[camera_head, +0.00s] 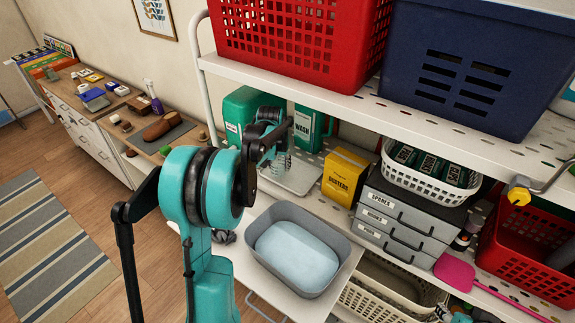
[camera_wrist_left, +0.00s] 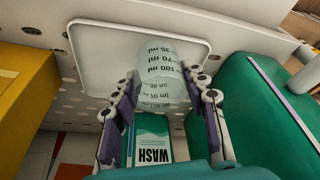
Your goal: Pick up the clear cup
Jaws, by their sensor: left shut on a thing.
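The clear cup (camera_wrist_left: 160,65) has dark ml markings and sits between the fingers of my left gripper (camera_wrist_left: 163,90) in the left wrist view. The gripper is shut on it, with a jointed finger along each side. In the head view, my left gripper (camera_head: 277,140) reaches over the lower shelf, and part of the clear cup (camera_head: 282,165) shows below the fingers. The cup is over a white tray (camera_head: 299,180). Whether it touches the tray is hard to tell. My right gripper is not in view.
A green jug (camera_head: 243,110) and a green WASH box (camera_head: 311,127) stand close behind the gripper. A yellow dusters box (camera_head: 344,176) is to the right. A grey basin (camera_head: 262,263) is in front. The upper shelf (camera_head: 440,120) overhangs the right side.

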